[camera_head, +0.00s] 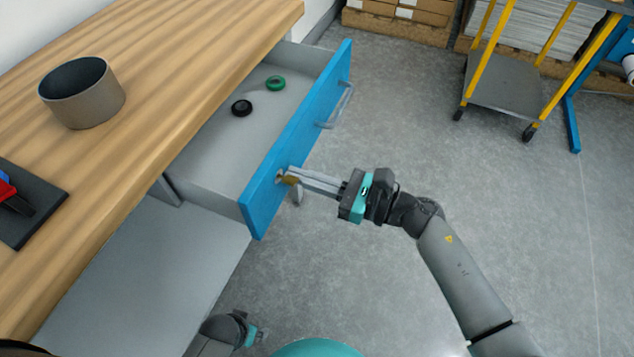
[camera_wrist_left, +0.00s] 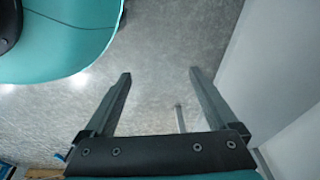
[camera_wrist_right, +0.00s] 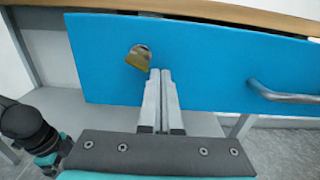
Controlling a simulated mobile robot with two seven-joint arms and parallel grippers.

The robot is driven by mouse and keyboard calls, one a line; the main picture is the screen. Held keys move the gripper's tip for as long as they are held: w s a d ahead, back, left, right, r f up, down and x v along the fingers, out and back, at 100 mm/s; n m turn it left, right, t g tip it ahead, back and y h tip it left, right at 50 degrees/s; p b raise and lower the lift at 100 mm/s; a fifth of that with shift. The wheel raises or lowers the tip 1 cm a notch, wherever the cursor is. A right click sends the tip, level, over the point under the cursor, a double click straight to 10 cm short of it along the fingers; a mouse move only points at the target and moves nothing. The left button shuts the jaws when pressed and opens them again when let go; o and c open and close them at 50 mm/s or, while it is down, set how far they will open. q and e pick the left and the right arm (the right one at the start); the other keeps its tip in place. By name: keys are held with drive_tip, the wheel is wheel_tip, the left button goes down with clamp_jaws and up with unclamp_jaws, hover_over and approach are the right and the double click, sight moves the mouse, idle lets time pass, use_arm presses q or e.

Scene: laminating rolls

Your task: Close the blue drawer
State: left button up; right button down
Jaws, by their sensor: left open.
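The blue drawer (camera_head: 300,141) is pulled well out from the wooden workbench; its blue front also fills much of the right wrist view (camera_wrist_right: 205,62). A metal handle (camera_head: 338,108) is on the front, also in the right wrist view (camera_wrist_right: 285,96). A brass-coloured piece (camera_wrist_right: 138,58) sits at a round lock on the front. My right gripper (camera_wrist_right: 160,74) has its fingers together, tips at the blue front beside the brass piece; touching cannot be told. It also shows in the head view (camera_head: 296,177). My left gripper (camera_wrist_left: 160,75) is open and empty, low near the bench.
A black roll (camera_head: 241,108) and a green roll (camera_head: 275,83) lie inside the drawer. The workbench (camera_head: 165,60) carries a grey-brown cup (camera_head: 85,95) and a dark mat (camera_head: 40,224). A yellow-framed cart (camera_head: 510,82) stands far right. Floor in front of the drawer is clear apart from my arm.

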drive_tip(key=b+x, duration=0.4)
drive_tip(key=x, duration=1.1)
drive_tip(key=shift+f+b, duration=0.1)
drive_tip(key=shift+b, duration=0.2)
drive_tip(key=shift+w+a, duration=0.1)
drive_tip(key=shift+a, duration=0.3)
use_arm(q)
drive_tip(key=w+d+r+t, duration=0.1)
drive_tip(key=w+r, duration=0.4)
drive_tip(key=r, duration=0.5)
drive_tip(key=shift+d, duration=0.7)
use_arm(e)
drive_tip(key=shift+a, duration=0.1)
drive_tip(key=shift+r, duration=0.25)
